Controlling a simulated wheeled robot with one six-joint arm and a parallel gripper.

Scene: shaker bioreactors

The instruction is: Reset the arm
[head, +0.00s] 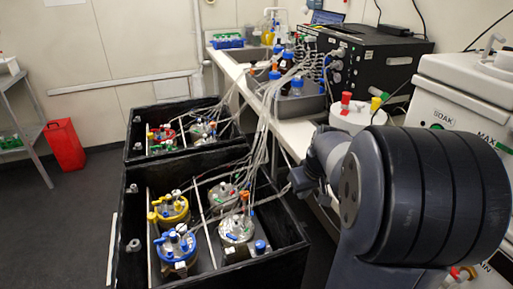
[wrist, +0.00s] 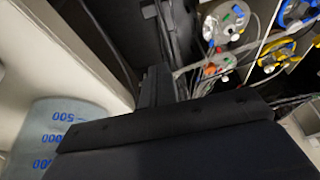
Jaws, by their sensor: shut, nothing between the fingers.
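My arm fills the right of the head view, folded close to the camera. Its gripper (wrist: 158,82) shows in the wrist view as dark fingers beyond a broad black body, shut with nothing between them. In the head view the gripper end (head: 303,180) is small and partly hidden by the arm, near the right edge of the front black box (head: 282,268). In the wrist view, metal-lidded vessels (wrist: 226,22) with coloured caps stand beyond the fingers, apart from them.
A rear black box (head: 135,158) also holds vessels. Tubes run from the boxes to bottles (head: 287,62) on the white bench (head: 236,72). A marked container (wrist: 60,115) is close by in the wrist view. A red bin (head: 65,145) stands at left; floor between is clear.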

